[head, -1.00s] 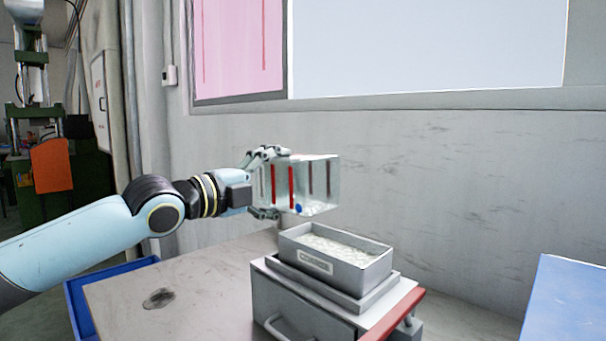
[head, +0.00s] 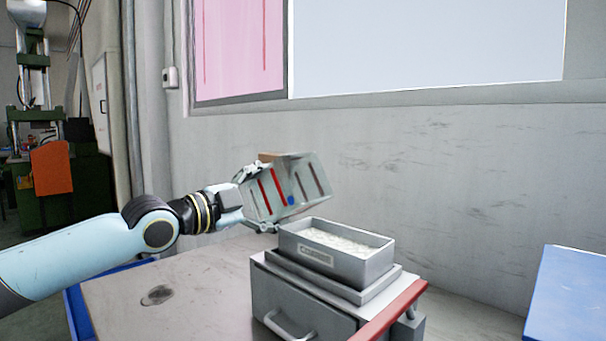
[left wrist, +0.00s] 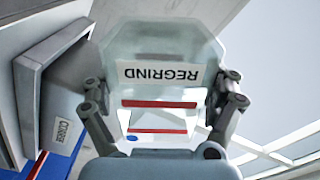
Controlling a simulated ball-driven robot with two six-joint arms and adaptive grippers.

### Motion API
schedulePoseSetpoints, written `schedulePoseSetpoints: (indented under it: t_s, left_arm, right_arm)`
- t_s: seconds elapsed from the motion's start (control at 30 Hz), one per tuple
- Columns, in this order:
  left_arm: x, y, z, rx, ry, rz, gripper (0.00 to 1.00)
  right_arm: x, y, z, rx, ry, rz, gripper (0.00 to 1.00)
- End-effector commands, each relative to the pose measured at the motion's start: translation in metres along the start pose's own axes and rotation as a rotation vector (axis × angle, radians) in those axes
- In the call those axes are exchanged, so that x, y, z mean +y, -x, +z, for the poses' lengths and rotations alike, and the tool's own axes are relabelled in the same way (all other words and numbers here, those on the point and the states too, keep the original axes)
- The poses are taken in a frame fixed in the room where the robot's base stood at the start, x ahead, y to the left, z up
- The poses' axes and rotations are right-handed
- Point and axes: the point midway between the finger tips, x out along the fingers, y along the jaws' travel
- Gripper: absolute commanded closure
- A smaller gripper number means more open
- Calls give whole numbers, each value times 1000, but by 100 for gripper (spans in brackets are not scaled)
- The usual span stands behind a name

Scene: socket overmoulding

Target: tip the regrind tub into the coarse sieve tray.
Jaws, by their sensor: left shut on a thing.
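The regrind tub (head: 296,188) is a clear box with red and dark stripes and a blue dot. Its "REGRIND" label (left wrist: 160,75) shows upside down in the left wrist view. My left gripper (head: 252,200) is shut on the tub, one finger on each side, and holds it tilted in the air. The tub is above and a little left of the coarse sieve tray (head: 315,259), apart from it. The tray is a grey box with a pale mesh or filling inside and a "COARSE" label. It also shows in the left wrist view (left wrist: 30,85). My right gripper is not in view.
The tray stands on a grey drawer unit (head: 290,299) with a handle and a red front edge bar (head: 395,312). A blue surface (head: 567,295) is at the right. The worktop (head: 200,300) left of the unit is mostly clear, with one dark stain. A wall stands behind.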

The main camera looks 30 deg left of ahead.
Motion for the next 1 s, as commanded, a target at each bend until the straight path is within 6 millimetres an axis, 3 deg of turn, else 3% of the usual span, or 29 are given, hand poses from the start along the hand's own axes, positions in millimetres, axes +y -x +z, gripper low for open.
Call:
schedulePoseSetpoints:
  t_s: [0.03, 0.33, 0.6, 0.9, 1.0]
  left_arm:
    - [7, 1, 7, -9, 23, 9, 61]
    - [6, 1, 9, -7, 51, 7, 61]
    - [18, 1, 36, -7, 294, 5, 61]
    - [16, 1, 36, -5, 331, 4, 61]
    - [17, 1, 40, -7, 479, 4, 61]
  right_arm:
    - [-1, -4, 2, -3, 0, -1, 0]
    - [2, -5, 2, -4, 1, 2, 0]
    - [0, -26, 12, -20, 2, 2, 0]
    - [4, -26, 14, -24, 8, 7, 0]
    - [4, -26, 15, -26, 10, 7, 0]
